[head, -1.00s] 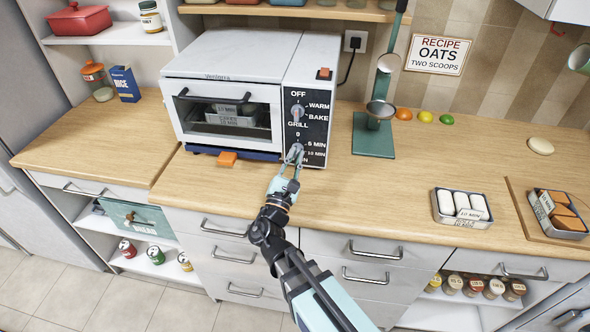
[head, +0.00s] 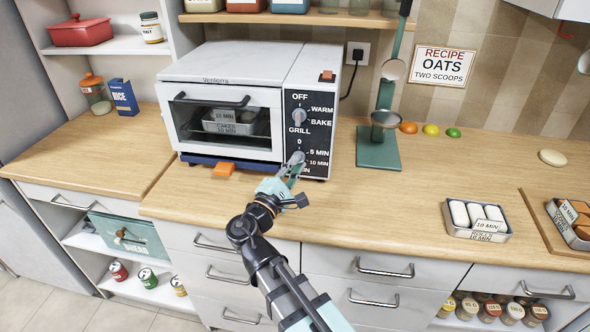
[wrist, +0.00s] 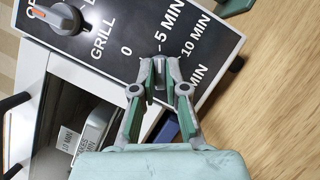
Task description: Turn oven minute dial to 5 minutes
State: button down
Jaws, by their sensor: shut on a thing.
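The white toaster oven (head: 235,75) stands on the counter. Its black control panel (head: 320,140) carries an upper dial (head: 300,117) and a lower minute dial (head: 297,157) marked 0, 5 MIN and 10 MIN. My gripper (head: 296,161) is shut on the minute dial. In the wrist view my gripper's fingertips (wrist: 159,68) sit on either side of the grey minute dial (wrist: 158,72), just below the 5 MIN tick. The fingers hide much of the dial. It seems to face near that tick, but its exact setting is hard to tell. The upper dial also shows (wrist: 66,18).
Inside the oven is a tin (head: 234,121) with a 10 MIN label. A green stand (head: 378,148) is right of the oven. A food tin (head: 476,221) lies farther right. Counter between is clear.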

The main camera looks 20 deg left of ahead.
dwell(0.4)
jog(key=c, duration=1.2)
grip_release()
jog(key=v, duration=1.2)
